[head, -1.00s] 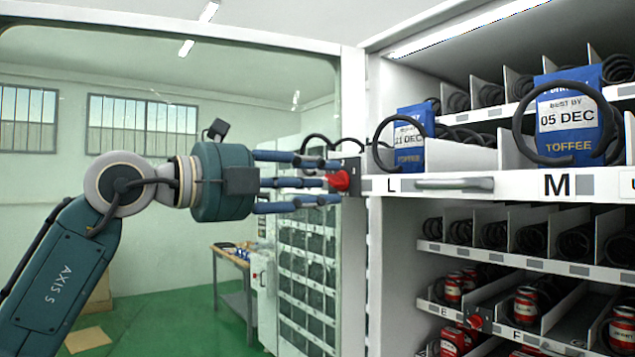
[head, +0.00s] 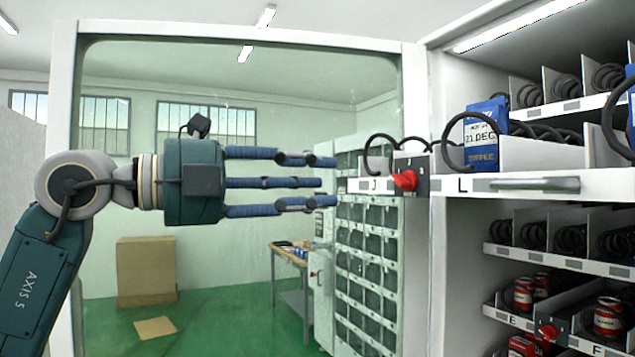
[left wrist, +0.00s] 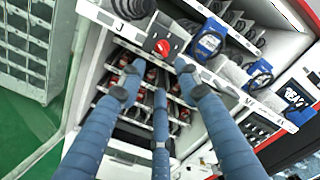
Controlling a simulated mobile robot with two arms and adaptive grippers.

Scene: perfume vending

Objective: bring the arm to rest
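My left gripper (head: 318,183) is at the middle of the head view, its three blue fingers spread and pointing right, with nothing between them. It is left of the red knob (head: 404,181) on its black plate at the shelf edge, with a clear gap. In the left wrist view the open fingers (left wrist: 160,90) reach toward the machine, and the red knob (left wrist: 162,47) is above them on the shelf front. My right gripper is in neither view.
The vending machine's shelf (head: 560,185) juts out at right, with a blue packet (head: 483,140) on it and red cans (head: 607,317) below. The glass door frame (head: 240,32) stands open around my arm. A table (head: 292,265) and a cardboard box (head: 147,270) are behind.

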